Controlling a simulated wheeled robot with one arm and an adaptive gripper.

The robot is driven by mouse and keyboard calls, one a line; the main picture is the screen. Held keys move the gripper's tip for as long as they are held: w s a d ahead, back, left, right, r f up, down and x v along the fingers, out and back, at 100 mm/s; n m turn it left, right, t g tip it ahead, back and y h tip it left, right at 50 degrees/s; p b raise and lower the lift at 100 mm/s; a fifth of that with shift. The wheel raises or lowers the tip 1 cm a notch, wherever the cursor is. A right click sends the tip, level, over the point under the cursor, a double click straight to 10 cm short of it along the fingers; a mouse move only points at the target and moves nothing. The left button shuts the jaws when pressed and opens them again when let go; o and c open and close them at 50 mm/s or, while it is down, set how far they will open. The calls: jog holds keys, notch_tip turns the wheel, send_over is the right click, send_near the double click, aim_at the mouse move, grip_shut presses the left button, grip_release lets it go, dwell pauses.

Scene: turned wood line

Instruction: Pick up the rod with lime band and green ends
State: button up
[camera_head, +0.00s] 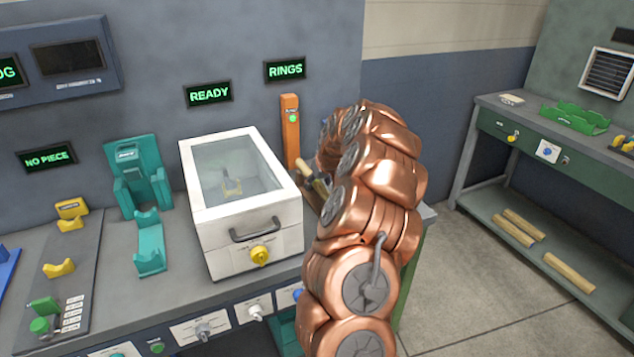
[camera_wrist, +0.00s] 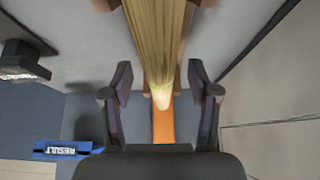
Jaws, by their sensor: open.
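My gripper (camera_wrist: 160,80) is open in the wrist view, with one dark finger on each side. A pale wooden rod (camera_wrist: 155,45) runs from the top of that view into the gap between the fingers, with space on both sides. Its near end looks bright yellowish. I cannot make out a lime band or green ends on it, so I cannot tell if it is the named rod. In the head view my copper arm hides the gripper, and a small piece of pale wood (camera_head: 314,180) shows beside the arm.
A white glass-topped box (camera_head: 246,220) stands left of my arm, with an orange post (camera_head: 291,130) behind it. Teal holders (camera_head: 137,175) stand farther left. At right, a green bench (camera_head: 540,145) has several wooden pieces on its lower shelf (camera_head: 490,222). A blue RESULT sign (camera_wrist: 68,149) shows in the wrist view.

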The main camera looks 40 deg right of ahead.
aim_at(320, 184)
grip_shut()
dwell(0.5)
jog(key=shift+r, duration=0.1)
jog(key=shift+r+b, duration=0.95)
jog(key=shift+r, duration=0.65)
jog(key=shift+s+r, duration=0.15)
jog(key=shift+s+a, duration=0.2)
jog(key=shift+s, duration=0.3)
jog(key=s+a+b, duration=0.2)
jog(key=s, duration=0.5)
jog(key=s+a+r+b, duration=0.1)
jog(key=s+a+b, duration=0.2)
jog(key=s, duration=0.3)
jog(key=shift+s+r, duration=0.2)
jog(key=shift+s, duration=0.2)
jog(key=shift+d, duration=0.1)
